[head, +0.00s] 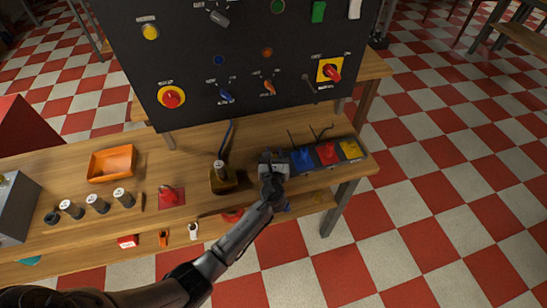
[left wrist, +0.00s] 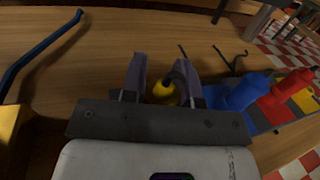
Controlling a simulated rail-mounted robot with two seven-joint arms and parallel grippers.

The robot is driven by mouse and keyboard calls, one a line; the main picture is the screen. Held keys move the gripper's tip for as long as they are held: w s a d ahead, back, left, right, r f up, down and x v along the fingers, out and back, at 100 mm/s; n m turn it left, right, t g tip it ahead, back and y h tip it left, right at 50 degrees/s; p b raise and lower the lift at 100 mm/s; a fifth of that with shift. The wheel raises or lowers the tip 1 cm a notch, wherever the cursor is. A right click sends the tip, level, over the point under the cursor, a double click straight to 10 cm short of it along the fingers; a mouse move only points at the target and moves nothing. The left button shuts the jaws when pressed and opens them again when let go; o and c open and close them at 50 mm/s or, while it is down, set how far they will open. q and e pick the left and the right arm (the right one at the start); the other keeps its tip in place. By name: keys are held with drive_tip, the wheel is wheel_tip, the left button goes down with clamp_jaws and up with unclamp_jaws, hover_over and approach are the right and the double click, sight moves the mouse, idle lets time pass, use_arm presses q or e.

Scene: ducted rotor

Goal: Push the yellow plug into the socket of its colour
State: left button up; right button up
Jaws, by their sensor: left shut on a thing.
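My left gripper (head: 272,160) is shut on the yellow plug (left wrist: 163,92), which shows between the two fingers in the left wrist view. The gripper is low over the wooden bench, just left of the socket row. The yellow socket (head: 351,148) is at the right end of that row and looks empty. Beside it stand a red plug (head: 327,152) on a red base and a blue plug (head: 303,157) on a blue base. In the head view the gripper hides the yellow plug. My right gripper is not in view.
A black control panel (head: 240,60) with knobs and switches stands behind the bench. Thin dark cables rise behind the sockets. An open yellow box (head: 225,181) is left of the gripper. An orange tray (head: 112,163) and several grey cylinders are farther left.

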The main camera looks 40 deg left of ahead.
use_arm(q)
wheel_tip(320, 180, up, 5)
drive_tip(key=shift+f+p, duration=0.15)
drive_tip(key=shift+p, duration=1.05)
drive_tip(key=d+r+p, duration=0.1)
drive_tip(key=d+r, duration=0.5)
drive_tip(key=d, duration=0.5)
drive_tip(key=shift+s+d+r+p, duration=0.2)
drive_tip(key=shift+s+d+p, duration=0.1)
drive_tip(key=shift+d+p, duration=0.1)
